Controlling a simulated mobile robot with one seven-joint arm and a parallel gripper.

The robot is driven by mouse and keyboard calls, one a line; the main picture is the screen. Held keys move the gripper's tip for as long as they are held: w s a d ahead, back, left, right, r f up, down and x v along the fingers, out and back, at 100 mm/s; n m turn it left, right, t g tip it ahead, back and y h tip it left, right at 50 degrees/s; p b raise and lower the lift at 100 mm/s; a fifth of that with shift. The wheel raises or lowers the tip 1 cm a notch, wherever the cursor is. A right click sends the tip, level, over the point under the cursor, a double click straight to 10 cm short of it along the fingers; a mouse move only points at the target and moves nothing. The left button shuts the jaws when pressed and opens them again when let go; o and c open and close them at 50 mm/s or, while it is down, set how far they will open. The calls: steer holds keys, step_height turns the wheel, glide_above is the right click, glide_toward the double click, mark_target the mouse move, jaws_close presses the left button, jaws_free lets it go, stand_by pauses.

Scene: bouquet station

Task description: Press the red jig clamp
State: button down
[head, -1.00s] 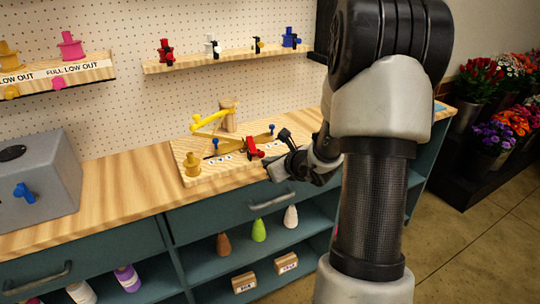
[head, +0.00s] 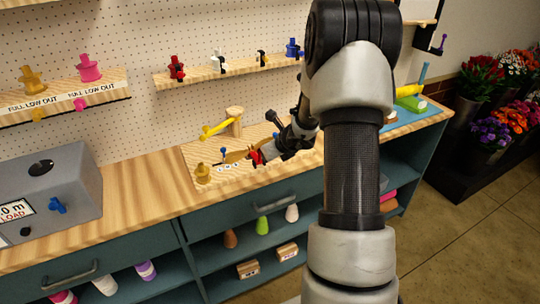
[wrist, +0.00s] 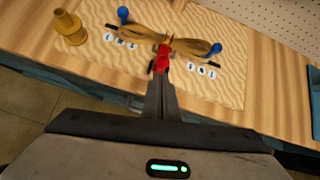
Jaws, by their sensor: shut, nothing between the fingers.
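The red jig clamp (wrist: 161,59) sits on the light wooden jig board (wrist: 225,90), between two groups of white lettered tiles in the wrist view. In the head view the clamp (head: 257,157) is partly hidden by my gripper. My gripper (wrist: 160,80) is shut and empty, its fingertips right at the near end of the red clamp; I cannot tell whether they touch it. A tan ribbon-like bundle (wrist: 170,38) lies behind the clamp between two blue-headed pegs (wrist: 123,14).
A yellow stepped post (wrist: 68,27) stands at the board's left corner. A wooden post with a yellow arm (head: 218,128) rises at the board's back. A grey box (head: 48,190) stands left. Bare counter (head: 140,205) lies between box and board.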

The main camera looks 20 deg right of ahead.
steer(key=shift+w+a+r+p, duration=0.1)
steer(key=shift+w+r+p, duration=0.25)
steer(key=shift+w+r, duration=0.45)
steer(key=shift+w+f, duration=0.1)
steer(key=shift+w, duration=0.1)
steer(key=shift+s, duration=0.1)
